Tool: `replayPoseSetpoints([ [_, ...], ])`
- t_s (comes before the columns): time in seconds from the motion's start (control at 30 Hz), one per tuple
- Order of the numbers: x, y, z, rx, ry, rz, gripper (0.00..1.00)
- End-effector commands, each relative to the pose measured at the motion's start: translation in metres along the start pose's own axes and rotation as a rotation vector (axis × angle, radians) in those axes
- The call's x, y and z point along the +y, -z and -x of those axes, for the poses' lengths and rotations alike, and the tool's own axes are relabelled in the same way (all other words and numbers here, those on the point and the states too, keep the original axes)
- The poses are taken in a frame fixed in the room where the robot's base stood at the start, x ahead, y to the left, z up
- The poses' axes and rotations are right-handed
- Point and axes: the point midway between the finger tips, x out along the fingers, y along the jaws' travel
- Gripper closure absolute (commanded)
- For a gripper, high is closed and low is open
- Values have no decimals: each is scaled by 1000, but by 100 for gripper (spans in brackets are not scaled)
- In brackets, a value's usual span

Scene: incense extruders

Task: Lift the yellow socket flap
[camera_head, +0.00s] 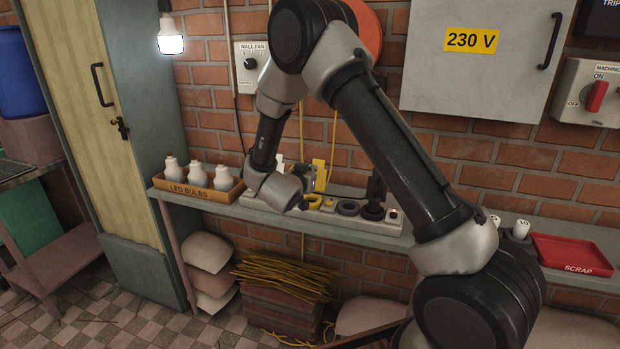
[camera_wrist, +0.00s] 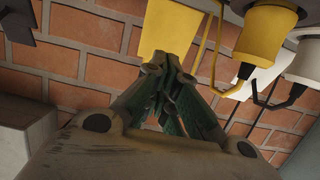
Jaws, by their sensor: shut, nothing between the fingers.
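A yellow plate that looks like the socket flap (camera_head: 319,173) stands roughly upright above the socket strip on the shelf in the head view. A yellow socket part (camera_head: 314,201) shows below it. My gripper (camera_head: 308,182) is low over the strip, just left of the plate. In the wrist view, my gripper (camera_wrist: 160,68) has its fingertips together and empty, in front of or against a yellow panel (camera_wrist: 165,28); I cannot tell whether they touch. The hinge is hidden.
The strip also holds a yellow ring (camera_head: 330,204) and dark round parts (camera_head: 349,207). A cardboard box of bulbs (camera_head: 197,188) stands left on the shelf. A red scrap tray (camera_head: 573,253) lies right. A yellow fitting (camera_wrist: 265,38) with a cord is close beside my gripper.

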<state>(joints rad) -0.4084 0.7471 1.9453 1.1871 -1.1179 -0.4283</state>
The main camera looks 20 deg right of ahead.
Motion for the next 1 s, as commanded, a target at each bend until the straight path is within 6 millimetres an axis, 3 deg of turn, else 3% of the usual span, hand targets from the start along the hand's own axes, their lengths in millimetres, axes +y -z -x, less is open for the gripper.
replayPoseSetpoints([
  [0.57,0,5,-9,0,0,0,100],
  [1.0,0,10,-30,0,0,0,100],
])
